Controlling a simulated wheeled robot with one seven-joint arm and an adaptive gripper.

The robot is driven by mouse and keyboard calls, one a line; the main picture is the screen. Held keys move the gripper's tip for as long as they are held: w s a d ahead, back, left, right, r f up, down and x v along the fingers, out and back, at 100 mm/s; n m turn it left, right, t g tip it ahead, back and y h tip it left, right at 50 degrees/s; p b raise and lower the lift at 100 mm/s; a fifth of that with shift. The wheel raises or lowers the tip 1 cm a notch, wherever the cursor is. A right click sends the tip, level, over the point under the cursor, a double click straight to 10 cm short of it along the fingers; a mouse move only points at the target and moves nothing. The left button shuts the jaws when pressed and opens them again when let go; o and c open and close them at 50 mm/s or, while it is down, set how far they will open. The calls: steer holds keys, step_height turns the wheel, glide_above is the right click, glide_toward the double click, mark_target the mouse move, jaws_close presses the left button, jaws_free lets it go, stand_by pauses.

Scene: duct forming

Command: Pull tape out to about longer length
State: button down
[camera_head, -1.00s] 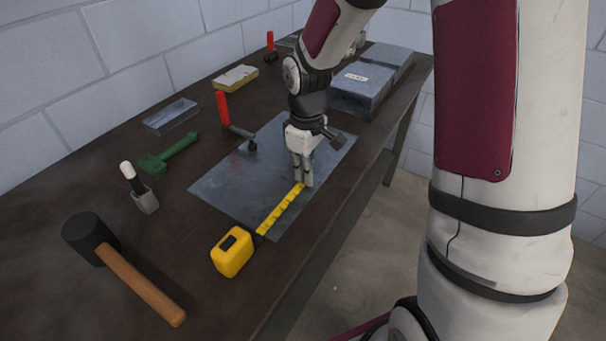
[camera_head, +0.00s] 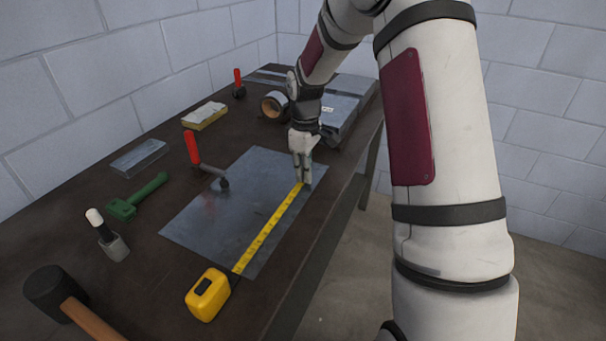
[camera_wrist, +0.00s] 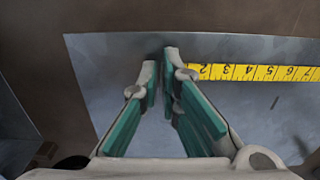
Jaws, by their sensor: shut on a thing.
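The yellow tape measure case (camera_head: 208,294) sits on the table near the front edge, just off the near end of the metal sheet. Its yellow tape (camera_head: 265,232) is drawn out in a straight line over the right side of the sheet (camera_head: 215,220) to my gripper (camera_head: 303,180). In the wrist view my gripper (camera_wrist: 160,62) points down at the sheet, its two green-padded fingers close together at the tips. The tape (camera_wrist: 250,72) starts at the right finger, with numbers from 2 to 7 showing. The tape's very end is hidden by the fingertips.
A red-handled tool (camera_head: 198,155) lies over the sheet's left edge. Metal boxes (camera_head: 345,100) and a roll (camera_head: 275,104) are behind my gripper.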

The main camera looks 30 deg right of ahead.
steer(key=shift+w+r, duration=0.1)
steer(key=c, duration=1.8)
jaws_free()
step_height(320, 180, up, 12)
steer(key=shift+f, duration=0.1)
